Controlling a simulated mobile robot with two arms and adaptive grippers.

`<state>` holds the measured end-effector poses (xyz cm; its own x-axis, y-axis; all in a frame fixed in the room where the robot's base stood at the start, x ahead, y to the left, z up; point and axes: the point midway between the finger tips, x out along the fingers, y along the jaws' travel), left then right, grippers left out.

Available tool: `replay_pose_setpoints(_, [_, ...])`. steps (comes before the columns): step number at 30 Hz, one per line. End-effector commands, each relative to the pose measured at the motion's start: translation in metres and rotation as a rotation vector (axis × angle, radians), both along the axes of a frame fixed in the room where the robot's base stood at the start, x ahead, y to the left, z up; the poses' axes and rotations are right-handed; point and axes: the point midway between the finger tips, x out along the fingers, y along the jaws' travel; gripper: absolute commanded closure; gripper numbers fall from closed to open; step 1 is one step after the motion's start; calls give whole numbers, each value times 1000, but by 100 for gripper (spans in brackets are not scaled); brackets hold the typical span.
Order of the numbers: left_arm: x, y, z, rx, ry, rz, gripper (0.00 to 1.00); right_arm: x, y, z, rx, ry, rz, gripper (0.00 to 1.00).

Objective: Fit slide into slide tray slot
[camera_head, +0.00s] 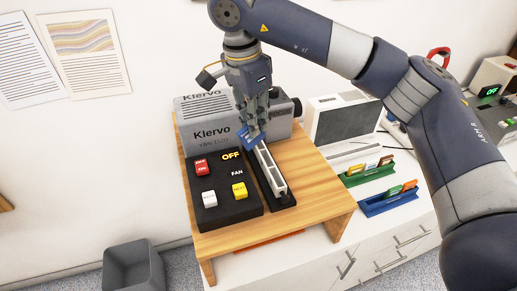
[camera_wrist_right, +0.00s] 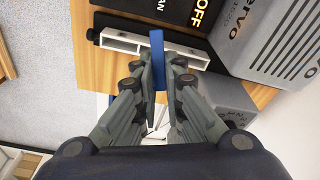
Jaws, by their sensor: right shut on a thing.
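My right gripper (camera_head: 256,122) is shut on a blue slide (camera_head: 246,137), held at the far end of the slide tray. In the right wrist view, the blue slide (camera_wrist_right: 157,50) stands edge-on between the fingers of my right gripper (camera_wrist_right: 160,72). The white slide tray (camera_head: 269,169) lies on a black base beside the control box; in the right wrist view the tray (camera_wrist_right: 120,41) runs behind the slide. I cannot tell whether the slide is inside a slot or just above the tray. My left gripper is not in view.
A grey Klervo projector (camera_head: 208,126) stands behind the tray on a wooden stand (camera_head: 315,185). A black control box (camera_head: 222,213) with red, white and yellow buttons is left of the tray. Green (camera_head: 371,176) and blue (camera_head: 388,205) racks hold slides at the right. A grey bin (camera_head: 133,268) is on the floor.

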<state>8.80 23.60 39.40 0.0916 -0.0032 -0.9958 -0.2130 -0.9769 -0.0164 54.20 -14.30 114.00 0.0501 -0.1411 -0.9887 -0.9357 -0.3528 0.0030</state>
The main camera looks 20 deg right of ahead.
Motion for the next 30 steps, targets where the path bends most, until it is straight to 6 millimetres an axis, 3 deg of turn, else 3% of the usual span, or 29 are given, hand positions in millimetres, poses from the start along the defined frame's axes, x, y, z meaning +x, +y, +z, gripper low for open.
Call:
replay_pose_setpoints(14, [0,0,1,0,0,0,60,-37,10,-16,145,3,-720,100])
replay_pose_setpoints(30, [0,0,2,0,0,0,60,-77,16,-32,294,-121,-1473,100])
